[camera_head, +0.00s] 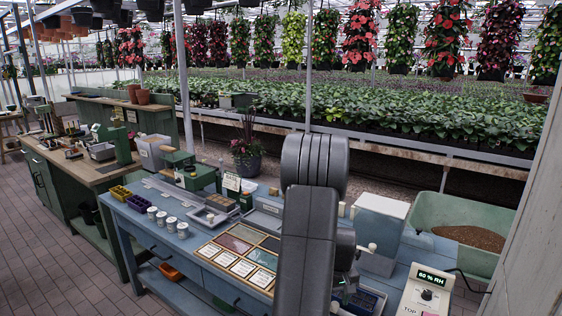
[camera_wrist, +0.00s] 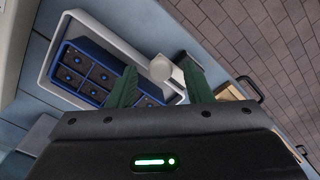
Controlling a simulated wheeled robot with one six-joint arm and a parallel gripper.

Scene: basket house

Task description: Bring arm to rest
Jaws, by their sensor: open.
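My gripper (camera_wrist: 160,90) shows in the wrist view with its two green fingers apart and nothing between them. It hangs above the blue workbench (camera_head: 125,217), over a white-rimmed tray (camera_wrist: 50,77) that holds a blue compartment insert (camera_wrist: 88,72). In the head view my dark arm rises in the middle and hides part of the bench, and the fingertips cannot be made out there.
Several small white-lidded jars (camera_head: 171,224) and a panel of coloured tiles (camera_head: 235,242) are on the bench. A humidity display (camera_head: 428,294) stands at the right front. A green bin (camera_head: 460,222) of brown material is at the right. The brick floor (camera_head: 40,265) is clear at the left.

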